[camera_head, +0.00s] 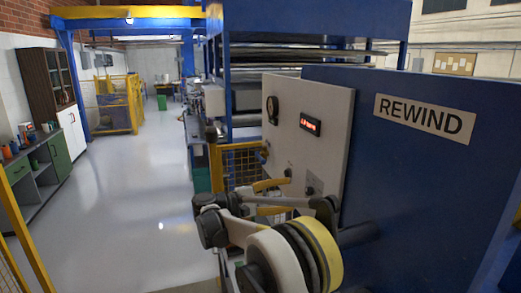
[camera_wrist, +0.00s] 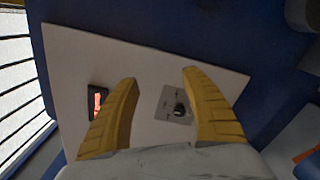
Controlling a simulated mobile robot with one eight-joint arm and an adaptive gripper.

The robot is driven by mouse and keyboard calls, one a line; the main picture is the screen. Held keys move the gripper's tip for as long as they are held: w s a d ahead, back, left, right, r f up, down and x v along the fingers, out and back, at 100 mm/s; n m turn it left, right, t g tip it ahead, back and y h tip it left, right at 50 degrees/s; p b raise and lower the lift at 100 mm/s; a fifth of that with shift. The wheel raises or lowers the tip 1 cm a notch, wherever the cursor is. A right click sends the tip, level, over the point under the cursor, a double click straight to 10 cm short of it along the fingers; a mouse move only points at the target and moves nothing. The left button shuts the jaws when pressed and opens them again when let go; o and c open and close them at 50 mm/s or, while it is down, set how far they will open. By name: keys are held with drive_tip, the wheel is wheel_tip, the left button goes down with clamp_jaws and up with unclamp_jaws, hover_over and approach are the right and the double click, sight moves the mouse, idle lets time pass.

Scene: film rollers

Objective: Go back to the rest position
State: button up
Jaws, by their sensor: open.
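My gripper (camera_wrist: 159,77) is open in the wrist view, its two yellow ribbed fingers wide apart with nothing between them. Beyond the fingers is the pale control panel (camera_wrist: 135,60); its black knob on a small grey plate (camera_wrist: 178,106) shows between the fingers. The panel's red-lit display (camera_wrist: 98,103) is partly covered by the left finger. In the head view my arm is bent in front of the panel (camera_head: 285,150), and yellow finger parts show low beside it. Whether the fingers touch the panel cannot be told.
The blue REWIND machine (camera_head: 420,165) fills the right side. A yellow mesh guard (camera_head: 240,165) stands behind my arm. Cabinets (camera_head: 55,155) line the left wall. The grey floor (camera_head: 130,195) between is clear.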

drive_tip(key=s+d+r+m+y, duration=0.1)
drive_tip(key=s+d+r+y, duration=0.2)
drive_tip(key=s+d+y, duration=0.65)
drive_tip(key=s+d+f+m+y, duration=0.15)
drive_tip(key=s+d, duration=0.45)
drive_tip(key=s, duration=0.6)
drive_tip(key=s+a+f+m+t+y, duration=0.1)
drive_tip(key=s+a+f+m+y, duration=0.2)
drive_tip(key=s, duration=0.5)
drive_tip(key=s+a+f+m+y, duration=0.25)
drive_tip(key=s+f, duration=0.25)
drive_tip(key=s, duration=0.3)
wheel_tip(320, 180, down, 18)
drive_tip(key=b, duration=1.8)
drive_tip(key=shift+d+m+t+y, duration=0.3)
drive_tip(key=shift+d+m+y, duration=0.05)
drive_tip(key=shift+d+m, duration=0.1)
drive_tip(key=shift+r, duration=0.15)
